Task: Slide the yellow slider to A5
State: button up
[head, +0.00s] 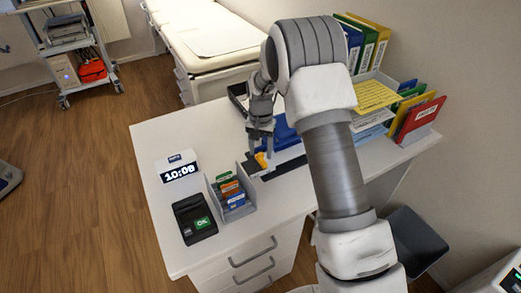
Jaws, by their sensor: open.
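The yellow slider (262,160) is a small yellow-orange piece near the middle of the white desk. It appears to sit on a dark base (290,165) that runs to the right, partly behind my arm. My gripper (260,147) points down with its fingertips at or just above the slider. The jaws are open. I cannot tell whether a finger touches the slider. No A5 mark can be read in this view, and my arm hides part of the desk to the right.
Left of the gripper stand a grey card holder (241,213) with coloured cards, a black device (194,221) with a green OK screen and a clock (177,167). A blue item (284,135) lies behind the gripper. Folders (419,118) stand at the right. The desk's left corner is clear.

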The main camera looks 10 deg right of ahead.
aim_at(261, 154)
notch_tip(261, 154, up, 18)
jog(key=p, duration=0.1)
jog(key=shift+f, duration=0.25)
jog(key=s+d+r+n+t, duration=0.1)
jog(key=s+d+r, duration=0.2)
jog(key=s+r, duration=0.4)
jog(key=s+d+r+n+t, duration=0.1)
jog(key=s+d+r+t, duration=0.1)
jog(key=s+r, duration=0.55)
jog(key=s+d+f+n+t, duration=0.1)
jog(key=s, duration=0.8)
jog(key=s+d+f+n+t, duration=0.1)
jog(key=s+f, duration=0.1)
jog(key=s, duration=0.6)
jog(key=shift+s+d+t+p, duration=0.3)
jog(key=shift+s+p, duration=0.05)
